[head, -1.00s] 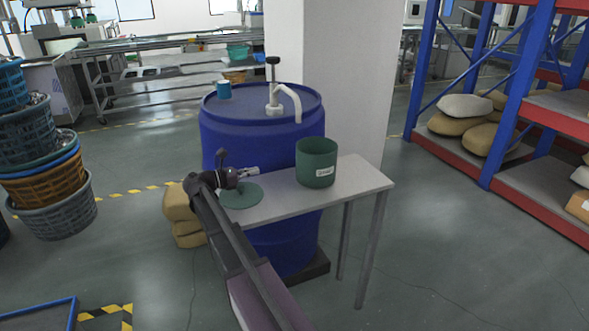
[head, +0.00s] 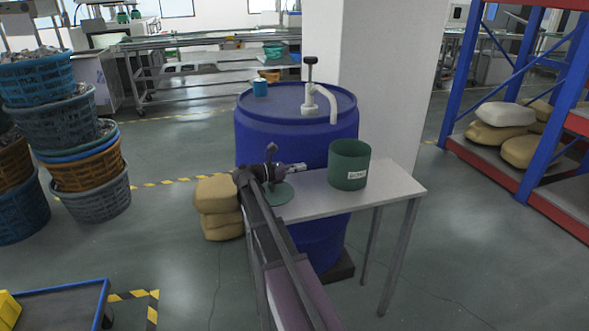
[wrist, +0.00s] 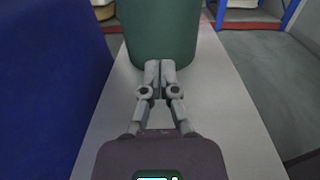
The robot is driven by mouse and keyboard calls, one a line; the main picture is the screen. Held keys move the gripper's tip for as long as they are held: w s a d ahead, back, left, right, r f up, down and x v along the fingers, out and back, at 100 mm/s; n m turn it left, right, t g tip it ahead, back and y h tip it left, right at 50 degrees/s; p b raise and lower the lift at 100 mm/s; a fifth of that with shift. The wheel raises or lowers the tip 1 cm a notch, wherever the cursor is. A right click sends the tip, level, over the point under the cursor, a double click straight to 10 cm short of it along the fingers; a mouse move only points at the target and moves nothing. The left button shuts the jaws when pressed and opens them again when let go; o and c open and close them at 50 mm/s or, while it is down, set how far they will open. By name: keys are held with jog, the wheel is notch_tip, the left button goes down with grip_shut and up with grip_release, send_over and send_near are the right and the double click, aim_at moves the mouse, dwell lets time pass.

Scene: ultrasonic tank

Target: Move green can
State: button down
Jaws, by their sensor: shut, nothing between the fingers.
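The green can (head: 348,166) stands upright and open-topped on the small grey table, with a white label on its front. It also fills the top middle of the wrist view (wrist: 162,28), where its upper part is cut off. My gripper (head: 304,168) is shut and empty, just left of the can. In the wrist view its closed fingertips (wrist: 159,66) point at the can's lower wall and overlap it in the picture. I cannot tell whether they touch it. A flat round green disc (head: 270,194), partly hidden by my arm, lies at the table's left end.
A pillar (head: 395,90) is behind. Tan sacks (head: 218,205) lie left. The right part of the tabletop is bare.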

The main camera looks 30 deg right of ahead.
aim_at(330, 162)
jog(key=x, duration=0.9)
jog(key=shift+w, duration=0.15)
